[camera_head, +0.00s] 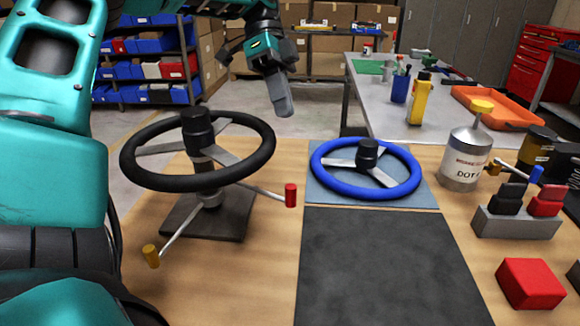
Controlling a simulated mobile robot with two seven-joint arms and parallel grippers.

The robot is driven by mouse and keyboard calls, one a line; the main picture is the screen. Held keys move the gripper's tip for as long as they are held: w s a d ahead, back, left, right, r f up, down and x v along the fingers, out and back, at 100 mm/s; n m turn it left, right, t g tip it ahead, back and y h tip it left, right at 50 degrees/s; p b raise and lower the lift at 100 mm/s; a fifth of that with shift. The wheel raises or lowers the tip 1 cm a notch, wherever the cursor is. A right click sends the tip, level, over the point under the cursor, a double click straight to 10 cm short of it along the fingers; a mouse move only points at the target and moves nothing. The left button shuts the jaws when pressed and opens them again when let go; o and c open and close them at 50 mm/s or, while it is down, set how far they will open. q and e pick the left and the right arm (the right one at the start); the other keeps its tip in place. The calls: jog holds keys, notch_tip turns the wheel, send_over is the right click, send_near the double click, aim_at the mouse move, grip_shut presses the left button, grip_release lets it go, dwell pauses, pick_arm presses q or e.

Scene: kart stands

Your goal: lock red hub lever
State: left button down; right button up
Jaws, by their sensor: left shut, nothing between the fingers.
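A black steering wheel (255,165) sits on a dark hub post (203,160) that rises from a square base plate (235,222) on the wooden table. A lever with a red tip (291,195) sticks out from the post to the right. A second lever with a yellow-brown tip (151,255) points to the front left. My left gripper (283,108) is shut and empty, pointing down, above and behind the right side of the black wheel, apart from the red-tipped lever. My right gripper is not in view.
A blue steering wheel (412,187) lies on a blue-grey mat, with a dark mat (385,265) in front. A brake fluid can (464,158), a grey holder (515,223) and a red block (530,283) stand at the right. A grey table (440,100) is behind.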

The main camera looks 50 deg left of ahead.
pick_arm(q)
jog(key=s+d+f+b, duration=0.2)
jog(key=s+d+f, duration=0.3)
jog(key=d+f, duration=0.2)
jog(key=shift+s+d+f, duration=0.25)
jog(key=shift+f, duration=0.1)
dwell(0.4)
